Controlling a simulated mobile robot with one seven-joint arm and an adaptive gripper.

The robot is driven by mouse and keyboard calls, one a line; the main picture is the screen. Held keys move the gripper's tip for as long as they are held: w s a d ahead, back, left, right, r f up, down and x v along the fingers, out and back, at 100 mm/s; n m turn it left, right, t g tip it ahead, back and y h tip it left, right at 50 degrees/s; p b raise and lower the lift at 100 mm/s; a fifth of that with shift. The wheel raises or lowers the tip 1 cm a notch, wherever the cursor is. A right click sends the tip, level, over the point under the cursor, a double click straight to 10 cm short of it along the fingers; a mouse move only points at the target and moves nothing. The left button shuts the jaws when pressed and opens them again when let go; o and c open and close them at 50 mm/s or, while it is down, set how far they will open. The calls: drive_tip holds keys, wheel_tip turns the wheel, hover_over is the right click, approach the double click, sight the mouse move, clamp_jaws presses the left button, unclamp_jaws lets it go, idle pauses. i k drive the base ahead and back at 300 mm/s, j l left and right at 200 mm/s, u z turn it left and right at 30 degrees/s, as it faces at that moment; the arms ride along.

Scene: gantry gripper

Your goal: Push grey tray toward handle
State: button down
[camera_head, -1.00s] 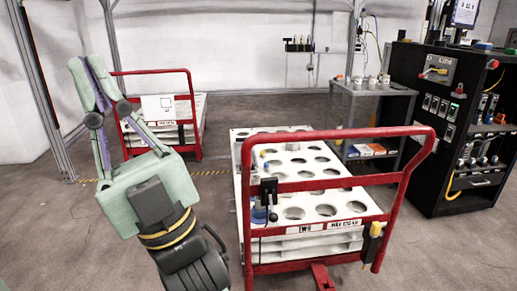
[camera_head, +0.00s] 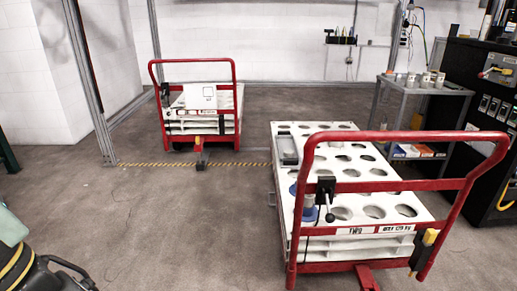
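A small grey tray (camera_head: 288,150) lies on the white, round-holed top of the near cart (camera_head: 345,172), at its left edge toward the far end. The cart's red handle (camera_head: 400,136) rises at the near end, so the tray is apart from it. Of my gripper, only a pale green part of the body (camera_head: 12,228) shows at the lower left edge. Its fingers are outside the picture, well left of the cart. A blue round piece (camera_head: 306,208) sits on the cart top by the handle, partly hidden behind a black lever (camera_head: 328,200).
A second red-handled cart (camera_head: 200,110) stands farther back. A grey side table (camera_head: 412,88) with cups and a black panel cabinet (camera_head: 480,95) stand at the right. The floor left of the near cart is clear.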

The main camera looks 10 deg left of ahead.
sight(284, 140)
drive_tip(key=i+j+u, duration=0.5)
drive_tip(key=i+u, duration=0.25)
drive_tip(key=i+j+u, duration=0.1)
drive_tip(key=i+u, duration=0.25)
drive_tip(key=i, duration=0.15)
drive_tip(key=i+z, duration=0.15)
drive_tip(key=i, duration=0.55)
drive_tip(key=i+j+z, duration=0.2)
drive_tip(key=i, duration=0.5)
drive_tip(key=i+z, duration=0.25)
drive_tip(key=i, duration=0.45)
drive_tip(key=i+j+z, duration=0.2)
drive_tip(key=i, duration=0.55)
drive_tip(key=i+z, duration=0.75)
drive_tip(key=i+j+z, duration=0.15)
drive_tip(key=z, duration=0.25)
drive_tip(key=i+j+z, duration=0.2)
drive_tip(key=i+z, duration=0.2)
drive_tip(key=i+j+z, duration=0.35)
drive_tip(key=k+l, duration=0.05)
drive_tip(key=l, duration=0.05)
